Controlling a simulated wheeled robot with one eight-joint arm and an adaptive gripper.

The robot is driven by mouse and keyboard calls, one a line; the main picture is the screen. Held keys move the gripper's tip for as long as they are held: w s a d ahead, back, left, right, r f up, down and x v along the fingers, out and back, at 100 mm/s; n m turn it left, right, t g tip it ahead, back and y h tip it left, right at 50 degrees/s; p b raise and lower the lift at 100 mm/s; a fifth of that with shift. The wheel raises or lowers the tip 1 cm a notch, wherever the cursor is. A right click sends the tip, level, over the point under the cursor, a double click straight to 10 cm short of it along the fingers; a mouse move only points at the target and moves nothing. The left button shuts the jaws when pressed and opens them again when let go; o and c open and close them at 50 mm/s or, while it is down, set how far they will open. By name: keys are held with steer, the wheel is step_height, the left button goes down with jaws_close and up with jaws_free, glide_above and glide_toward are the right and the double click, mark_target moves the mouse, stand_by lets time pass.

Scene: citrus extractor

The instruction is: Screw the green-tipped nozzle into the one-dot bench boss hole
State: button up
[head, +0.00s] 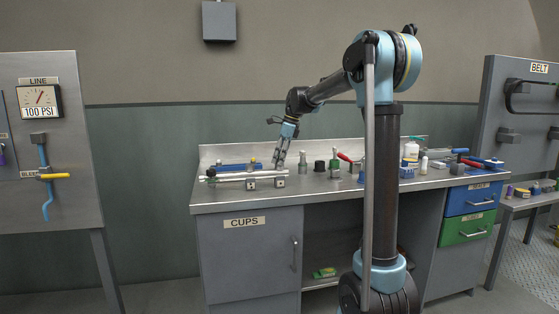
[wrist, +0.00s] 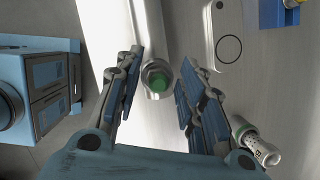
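In the head view, my gripper (head: 279,159) points down over the left part of the bench, above the end of a pale tube. Two small blocks with dark marks, a left one (head: 251,183) and a right one (head: 279,182), sit at the bench's front edge. Their dots are too small to count.
The bench (head: 225,199) also holds a grey upright fitting (head: 303,163), a dark knob (head: 320,166) and red-handled tools. A blue bar (head: 238,167) lies behind the tube.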

steer(key=c, duration=0.6)
steer(key=shift+m+t, duration=0.3)
steer(key=shift+m, duration=0.5)
steer(key=shift+m+t, duration=0.3)
steer(key=shift+m, duration=0.6)
steer(key=shift+a+m, duration=0.1)
steer(key=shift+m, duration=0.6)
steer(key=shift+h, duration=0.3)
steer(key=shift+m+t, duration=0.3)
